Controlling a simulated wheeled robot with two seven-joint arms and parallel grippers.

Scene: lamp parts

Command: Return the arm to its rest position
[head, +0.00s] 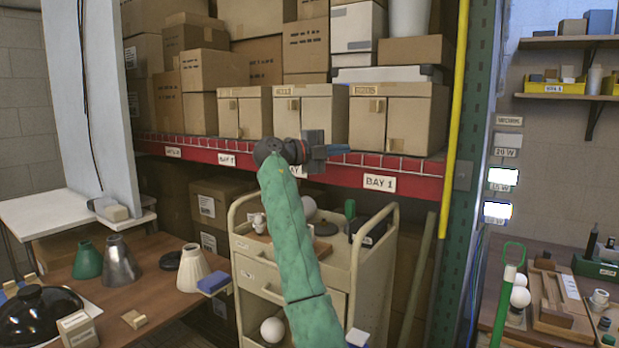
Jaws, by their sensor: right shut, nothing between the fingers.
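My right arm, in a green sleeve, rises from the bottom middle of the head view. Its dark wrist ends in my right gripper (341,149), which points to the right in front of the red shelf edge. The gripper is shut and holds nothing. It is above the cart and apart from the boxes behind it, as far as I can tell. My left gripper is not in view.
A beige cart (246,272) with white bulbs stands behind my arm. A wooden table (150,318) at left holds lampshades (119,262). Cardboard boxes (397,118) fill the red shelf (420,187). A workbench (490,290) with parts stands at right.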

